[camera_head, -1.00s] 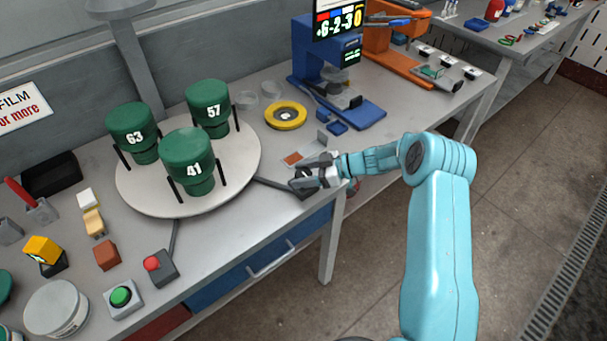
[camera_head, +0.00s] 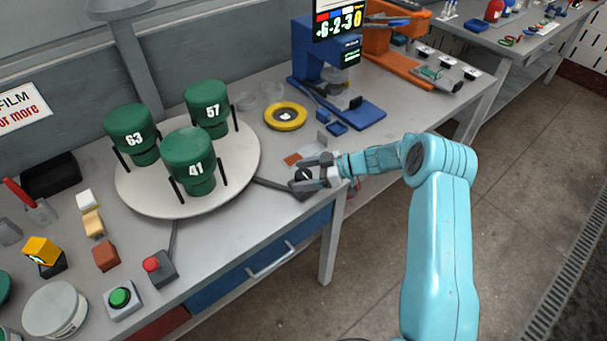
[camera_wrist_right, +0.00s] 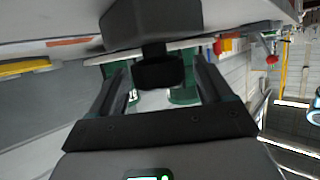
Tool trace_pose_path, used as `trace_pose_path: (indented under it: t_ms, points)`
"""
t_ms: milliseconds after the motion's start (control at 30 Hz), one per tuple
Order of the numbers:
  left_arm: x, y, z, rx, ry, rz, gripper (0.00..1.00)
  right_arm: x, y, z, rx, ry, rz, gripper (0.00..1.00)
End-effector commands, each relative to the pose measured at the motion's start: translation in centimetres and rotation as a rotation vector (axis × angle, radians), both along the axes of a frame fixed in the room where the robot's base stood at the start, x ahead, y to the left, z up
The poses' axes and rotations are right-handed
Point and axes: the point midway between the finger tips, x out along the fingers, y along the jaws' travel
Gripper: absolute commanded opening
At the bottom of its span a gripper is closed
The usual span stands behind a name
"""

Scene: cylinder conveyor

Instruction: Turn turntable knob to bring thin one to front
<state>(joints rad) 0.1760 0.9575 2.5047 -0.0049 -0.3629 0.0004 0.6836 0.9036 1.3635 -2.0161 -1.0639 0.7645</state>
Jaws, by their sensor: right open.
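The turntable (camera_head: 228,183) is a pale round disc bearing green cylinders marked 63 (camera_head: 133,125), 57 (camera_head: 207,97) and 41 (camera_head: 188,146). Cylinder 41 stands nearest the bench's front edge. Black posts flank the cylinders. The dark turntable knob (camera_head: 303,174) sits right of the disc, at the end of a grey bar. My right gripper (camera_head: 307,172) is open around the knob. In the right wrist view the black knob (camera_wrist_right: 160,70) shows between the two spread fingers, with a gap on each side. My left gripper is not in view.
A green button (camera_head: 120,296) and a red-topped switch box (camera_head: 160,268) stand at the bench front. A yellow ring (camera_head: 285,115) and a blue machine (camera_head: 350,110) stand behind my right gripper. Small blocks lie left of the turntable.

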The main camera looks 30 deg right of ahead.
Motion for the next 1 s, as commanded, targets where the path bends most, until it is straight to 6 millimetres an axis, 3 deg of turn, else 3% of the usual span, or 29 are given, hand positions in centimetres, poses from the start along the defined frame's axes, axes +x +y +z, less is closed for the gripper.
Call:
trace_pose_path:
  t_ms: [600,1000]
  points:
    - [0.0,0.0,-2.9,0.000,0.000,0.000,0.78,-8.3,-9.9,5.1,-0.004,0.000,-0.004,0.79]
    - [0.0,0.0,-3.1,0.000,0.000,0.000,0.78,-9.6,-11.3,6.1,-0.001,0.000,-0.001,0.79]
